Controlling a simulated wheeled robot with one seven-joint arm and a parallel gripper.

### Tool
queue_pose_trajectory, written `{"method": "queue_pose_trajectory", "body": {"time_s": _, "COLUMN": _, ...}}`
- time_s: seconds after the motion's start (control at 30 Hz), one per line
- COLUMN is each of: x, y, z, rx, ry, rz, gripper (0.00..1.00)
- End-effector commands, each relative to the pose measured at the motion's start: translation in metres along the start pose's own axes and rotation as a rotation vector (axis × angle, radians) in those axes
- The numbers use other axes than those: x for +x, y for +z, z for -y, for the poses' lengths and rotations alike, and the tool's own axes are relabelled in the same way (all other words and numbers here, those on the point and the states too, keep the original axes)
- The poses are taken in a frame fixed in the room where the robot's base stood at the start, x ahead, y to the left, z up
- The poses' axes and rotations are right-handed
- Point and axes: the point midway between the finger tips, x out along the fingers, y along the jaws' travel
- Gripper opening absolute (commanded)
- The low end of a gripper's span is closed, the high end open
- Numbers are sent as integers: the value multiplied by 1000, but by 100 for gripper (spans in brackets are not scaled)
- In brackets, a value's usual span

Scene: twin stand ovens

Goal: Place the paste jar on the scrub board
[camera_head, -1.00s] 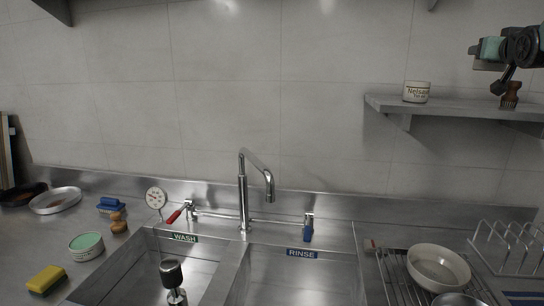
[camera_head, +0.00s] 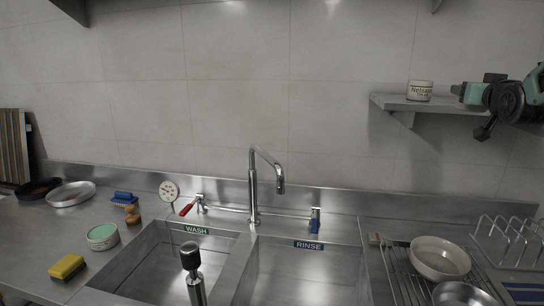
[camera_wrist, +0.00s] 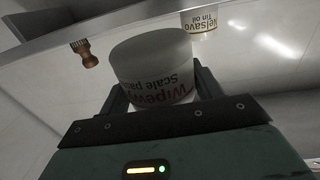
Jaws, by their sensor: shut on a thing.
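The paste jar (camera_wrist: 150,55), pale with "Scale pas..." lettering, is between the two dark fingers of my gripper (camera_wrist: 160,88) in the wrist view. The fingers are shut on its sides. In the head view my teal gripper (camera_head: 472,93) is at the upper right, by the wall shelf; I cannot make out the jar there. An upright slatted wooden board (camera_head: 12,145) stands at the far left against the wall; I cannot tell whether it is the scrub board.
A Nelsavo tin (camera_head: 420,90) stands on the wall shelf (camera_head: 400,104). Below are twin sinks (camera_head: 305,275) with a tall tap (camera_head: 253,190). Bowls (camera_head: 438,257) sit on the right rack.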

Motion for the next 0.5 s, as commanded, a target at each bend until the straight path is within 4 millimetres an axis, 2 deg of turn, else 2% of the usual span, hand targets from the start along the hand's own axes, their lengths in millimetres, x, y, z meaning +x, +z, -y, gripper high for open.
{"method": "queue_pose_trajectory", "body": {"time_s": 0.03, "x": -4, "y": 18, "z": 10, "rx": 1, "ry": -17, "rz": 6, "gripper": 35}}
{"method": "queue_pose_trajectory", "body": {"time_s": 0.17, "x": -18, "y": 70, "z": 38, "rx": 0, "ry": -65, "rz": 12, "gripper": 35}}
{"method": "queue_pose_trajectory", "body": {"time_s": 0.4, "x": -50, "y": 188, "z": 100, "rx": -1, "ry": -172, "rz": 18, "gripper": 35}}
{"method": "queue_pose_trajectory", "body": {"time_s": 0.5, "x": -61, "y": 227, "z": 121, "rx": -1, "ry": -209, "rz": 15, "gripper": 35}}
